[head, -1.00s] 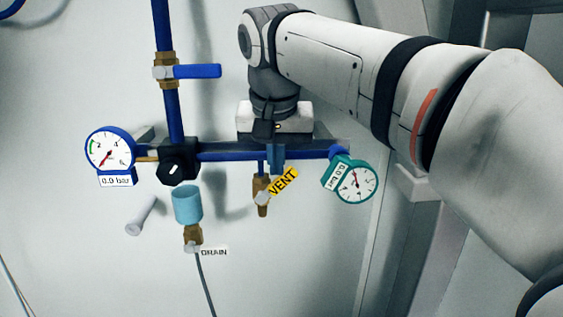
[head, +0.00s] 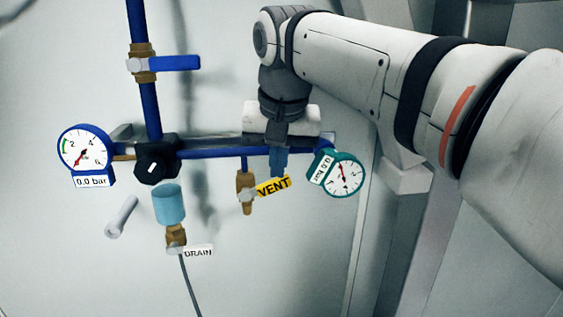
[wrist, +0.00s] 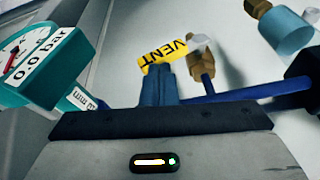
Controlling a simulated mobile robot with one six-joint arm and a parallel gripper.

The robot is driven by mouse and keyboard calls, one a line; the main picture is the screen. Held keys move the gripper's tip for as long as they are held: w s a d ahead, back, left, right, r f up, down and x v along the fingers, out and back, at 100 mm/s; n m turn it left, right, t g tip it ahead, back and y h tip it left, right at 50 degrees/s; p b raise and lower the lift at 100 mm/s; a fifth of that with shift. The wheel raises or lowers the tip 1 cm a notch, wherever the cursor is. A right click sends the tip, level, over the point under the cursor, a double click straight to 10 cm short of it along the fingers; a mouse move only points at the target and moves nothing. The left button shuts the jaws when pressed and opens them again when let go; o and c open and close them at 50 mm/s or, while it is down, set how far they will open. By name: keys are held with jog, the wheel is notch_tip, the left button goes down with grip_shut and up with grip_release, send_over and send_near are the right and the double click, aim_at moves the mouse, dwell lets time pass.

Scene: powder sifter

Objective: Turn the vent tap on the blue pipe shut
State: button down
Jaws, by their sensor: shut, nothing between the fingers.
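The vent tap (head: 246,190) is a small brass valve hanging below the horizontal blue pipe (head: 212,153). Its lever, with a yellow VENT tag (head: 273,187), points right and slightly up from the valve. My gripper (head: 278,174) is shut and empty, fingers pointing down, right of the valve and just above the tag. The wrist view shows the shut blue fingertips (wrist: 158,70) at the tag's edge (wrist: 164,51), seemingly touching it. The brass valve (wrist: 200,64) stands beside them. Exact contact is hard to tell.
A teal gauge (head: 336,173) sits close right of my gripper. A blue-rimmed gauge (head: 84,150), black regulator knob (head: 155,158), light-blue bowl (head: 169,204) and drain tap (head: 176,238) are left. A blue-handled valve (head: 174,63) is above. The wall below the VENT tag is clear.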

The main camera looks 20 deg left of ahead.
jog(key=shift+a, duration=0.2)
jog(key=shift+s+a, duration=0.3)
jog(key=shift+a, duration=0.3)
jog(key=s+d+r+p, duration=0.2)
jog(key=d+r+p, duration=0.2)
jog(key=r+p, duration=0.4)
jog(key=s+a+r+n+t+h+b, duration=0.1)
jog(key=s+a+n+t+b, duration=0.35)
jog(key=b, duration=0.85)
jog(key=w+d+f+m+t, duration=0.1)
jog(key=w+f+t, duration=0.1)
jog(key=w+f, duration=0.3)
jog(key=shift+w+f+p, duration=0.3)
jog(key=shift+w+f, duration=0.05)
jog(key=shift+f, duration=2.05)
